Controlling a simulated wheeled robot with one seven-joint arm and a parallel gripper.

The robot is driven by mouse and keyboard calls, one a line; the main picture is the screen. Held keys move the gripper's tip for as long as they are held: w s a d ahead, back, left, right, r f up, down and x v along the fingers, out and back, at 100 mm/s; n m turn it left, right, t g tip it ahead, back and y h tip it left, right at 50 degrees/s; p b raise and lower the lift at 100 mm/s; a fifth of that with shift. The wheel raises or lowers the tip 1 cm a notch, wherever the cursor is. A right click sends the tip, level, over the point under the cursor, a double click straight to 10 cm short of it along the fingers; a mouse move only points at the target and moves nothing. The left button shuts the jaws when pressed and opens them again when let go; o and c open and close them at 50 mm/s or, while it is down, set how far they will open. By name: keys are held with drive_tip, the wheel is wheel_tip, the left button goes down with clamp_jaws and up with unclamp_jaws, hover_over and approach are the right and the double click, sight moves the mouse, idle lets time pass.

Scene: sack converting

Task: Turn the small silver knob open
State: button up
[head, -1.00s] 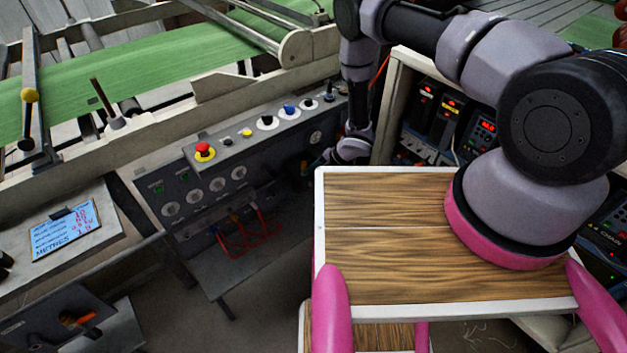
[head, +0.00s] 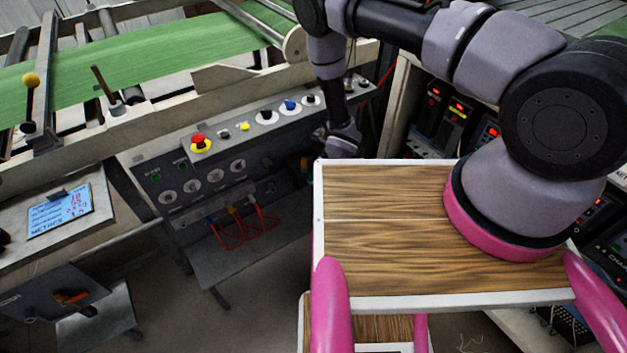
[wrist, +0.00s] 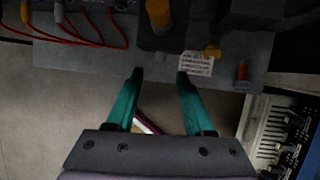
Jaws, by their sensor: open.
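My gripper (wrist: 160,75) is open in the wrist view, with two teal fingers apart and nothing between them. The fingertips point at the lower part of a grey machine housing (wrist: 100,57), near a yellow-topped cylinder (wrist: 158,14) and a small brass fitting (wrist: 212,51). I cannot pick out the small silver knob with certainty in either view. In the head view, the grey control panel (head: 205,215) has a row of round pale dials or knobs (head: 192,186). My wrist hangs at the right end of this panel; my fingers are not clearly visible there.
A red emergency button (head: 200,143) and several coloured buttons line the panel top. Red hoses (head: 235,240) loop below it and also show in the wrist view (wrist: 90,35). Cabinets with red displays (head: 458,107) stand right. A green web (head: 130,65) runs behind.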

drive_tip(key=x, duration=0.5)
clamp_jaws()
